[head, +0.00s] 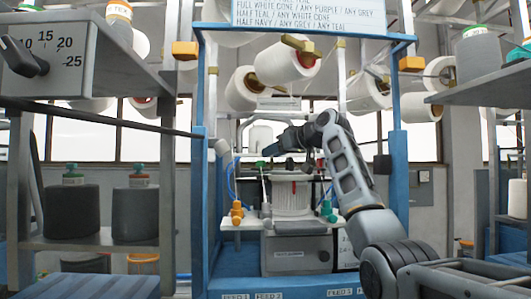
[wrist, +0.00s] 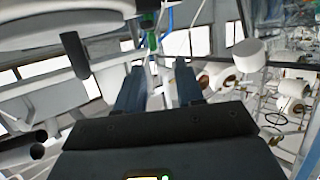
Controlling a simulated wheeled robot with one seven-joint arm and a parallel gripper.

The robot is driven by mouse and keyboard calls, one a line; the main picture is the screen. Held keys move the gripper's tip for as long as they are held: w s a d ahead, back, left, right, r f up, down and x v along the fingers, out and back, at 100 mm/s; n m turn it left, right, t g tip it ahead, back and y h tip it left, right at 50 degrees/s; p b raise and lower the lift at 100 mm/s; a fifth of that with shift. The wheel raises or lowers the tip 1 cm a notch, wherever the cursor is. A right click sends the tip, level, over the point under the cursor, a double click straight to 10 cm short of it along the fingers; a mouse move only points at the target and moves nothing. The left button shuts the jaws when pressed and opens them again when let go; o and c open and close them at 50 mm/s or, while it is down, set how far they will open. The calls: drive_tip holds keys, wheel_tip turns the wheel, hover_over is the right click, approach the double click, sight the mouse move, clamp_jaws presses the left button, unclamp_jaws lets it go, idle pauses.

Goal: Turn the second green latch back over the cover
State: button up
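My gripper (head: 272,150) is above a white ribbed cylinder (head: 291,200) in the middle of the blue-framed machine, its blue fingers pointing left. In the wrist view (wrist: 157,78) the two fingers are apart with nothing between them. A small green part (wrist: 152,40) shows just beyond the fingertips there; I cannot tell for sure whether it is a latch. In the head view a small green piece (head: 263,167) is at the cylinder's upper left, below my fingertips. The cover and the second green latch cannot be made out clearly; my arm hides part of that area.
An orange bottle-like part (head: 237,212) and a green one (head: 328,210) flank the cylinder. Blue posts (head: 200,200) stand on both sides of the work space. White yarn cones (head: 290,62) hang above. Shelves with grey cones (head: 72,209) are at the left.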

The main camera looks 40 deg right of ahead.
sight(261, 168)
drive_tip(key=shift+g, duration=0.7)
drive_tip(key=shift+d+p+x, duration=0.15)
drive_tip(key=shift+p+x, duration=0.65)
drive_tip(key=shift+x, duration=1.1)
drive_tip(key=shift+d+p+x, duration=0.15)
drive_tip(key=shift+p+x, duration=0.6)
drive_tip(key=shift+x, duration=1.1)
drive_tip(key=shift+w+r, duration=0.1)
drive_tip(key=shift+r, duration=0.05)
drive_tip(key=shift+c, duration=0.3)
clamp_jaws()
